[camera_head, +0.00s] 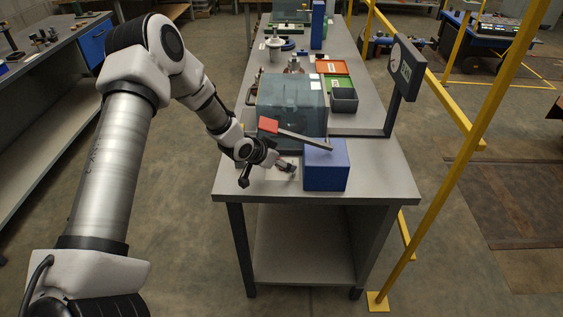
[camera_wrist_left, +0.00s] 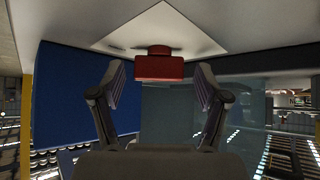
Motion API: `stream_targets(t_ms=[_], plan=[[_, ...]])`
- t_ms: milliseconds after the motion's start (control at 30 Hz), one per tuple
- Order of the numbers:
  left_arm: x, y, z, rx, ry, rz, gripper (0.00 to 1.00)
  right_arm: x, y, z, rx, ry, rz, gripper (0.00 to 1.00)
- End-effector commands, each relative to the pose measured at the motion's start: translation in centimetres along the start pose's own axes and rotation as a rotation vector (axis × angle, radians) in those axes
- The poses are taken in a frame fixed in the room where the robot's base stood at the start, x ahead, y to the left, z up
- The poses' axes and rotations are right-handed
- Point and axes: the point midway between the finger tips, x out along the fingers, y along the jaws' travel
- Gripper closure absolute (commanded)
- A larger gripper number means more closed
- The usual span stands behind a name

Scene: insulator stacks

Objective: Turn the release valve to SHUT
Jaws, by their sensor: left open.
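The release valve seems to be the red block-shaped handle (camera_wrist_left: 159,68) in the wrist view. It stands on a short red stem on a white plate (camera_wrist_left: 190,38). My left gripper (camera_wrist_left: 160,82) is open, with one finger on each side of the handle and a visible gap on both sides. In the head view my left gripper (camera_head: 286,167) is low over the table's near end, left of the blue box. It hides most of the valve there, so I cannot read a marking or setting. My right gripper is not in view.
A blue box (camera_head: 326,172) stands right of the gripper, and a clear bluish cover (camera_head: 290,103) stands behind. A grey bar with a red end (camera_head: 268,125) slants above them. The table's front left corner is clear.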

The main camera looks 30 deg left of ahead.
Motion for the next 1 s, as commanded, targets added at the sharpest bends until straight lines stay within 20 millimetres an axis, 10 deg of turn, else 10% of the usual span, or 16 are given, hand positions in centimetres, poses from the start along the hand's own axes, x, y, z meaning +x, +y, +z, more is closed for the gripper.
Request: stream_targets(t_ms=[200, 367, 1000], plan=[[0.0, 0.0, 0.0, -0.001, 0.001, 0.000, 0.29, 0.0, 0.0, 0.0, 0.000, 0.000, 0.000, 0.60], [0.0, 0.0, 0.0, -0.001, 0.000, 0.000, 0.85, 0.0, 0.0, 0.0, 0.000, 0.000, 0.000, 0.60], [-0.1, 0.3, -0.1, -0.104, -0.004, -0.105, 0.85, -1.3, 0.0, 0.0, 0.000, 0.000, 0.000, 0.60]])
